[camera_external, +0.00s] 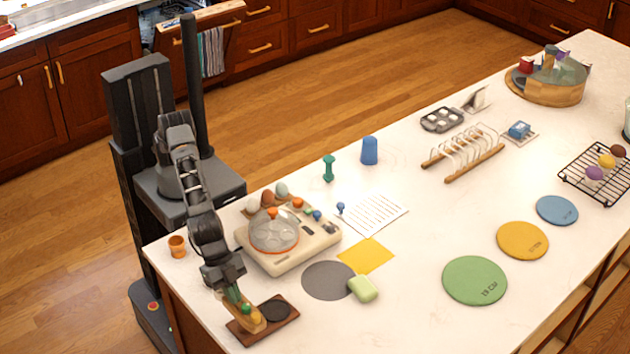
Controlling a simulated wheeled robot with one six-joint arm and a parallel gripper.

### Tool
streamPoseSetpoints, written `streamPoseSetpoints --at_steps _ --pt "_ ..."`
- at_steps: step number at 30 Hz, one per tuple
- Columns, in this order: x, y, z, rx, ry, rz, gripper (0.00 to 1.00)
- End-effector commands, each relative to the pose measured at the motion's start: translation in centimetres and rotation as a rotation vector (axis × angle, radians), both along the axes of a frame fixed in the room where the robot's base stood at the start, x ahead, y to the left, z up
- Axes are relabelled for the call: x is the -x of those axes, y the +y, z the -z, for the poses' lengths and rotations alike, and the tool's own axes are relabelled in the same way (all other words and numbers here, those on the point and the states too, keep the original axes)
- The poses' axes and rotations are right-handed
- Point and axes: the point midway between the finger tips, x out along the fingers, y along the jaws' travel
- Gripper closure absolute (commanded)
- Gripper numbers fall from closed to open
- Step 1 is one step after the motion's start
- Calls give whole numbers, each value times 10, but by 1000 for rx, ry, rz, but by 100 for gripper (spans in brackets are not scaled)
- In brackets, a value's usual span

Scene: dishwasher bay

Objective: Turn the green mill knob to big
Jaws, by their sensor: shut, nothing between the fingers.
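My gripper (233,295) reaches down at the front left of the counter. It is shut and holds nothing. Just below it, a small green part (246,308) shows on top of a yellow-tan piece (252,322) on a brown wooden board (238,335). The gripper covers part of the green part, and I cannot tell whether they touch or which way any knob points. A separate dark green waisted object, mill-like in shape (328,169), stands upright farther back, clear of the gripper. No size marks are readable on either.
A dark disc (275,310) lies on the board. A cream appliance with a clear dome (290,255) stands close behind and right of my gripper. A light green block (363,289), grey mat (322,281) and orange cup (177,246) are nearby. The front middle counter is clear.

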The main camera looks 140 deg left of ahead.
Motion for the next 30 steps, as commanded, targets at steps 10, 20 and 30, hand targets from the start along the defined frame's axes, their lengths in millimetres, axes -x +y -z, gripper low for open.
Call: streamPoseSetpoints --at_steps 10,20,30 --pt "-1 0 -35 1 -4 0 100" --pt "0 0 -62 0 -2 0 100" --pt "3 5 -67 0 -3 -1 100"
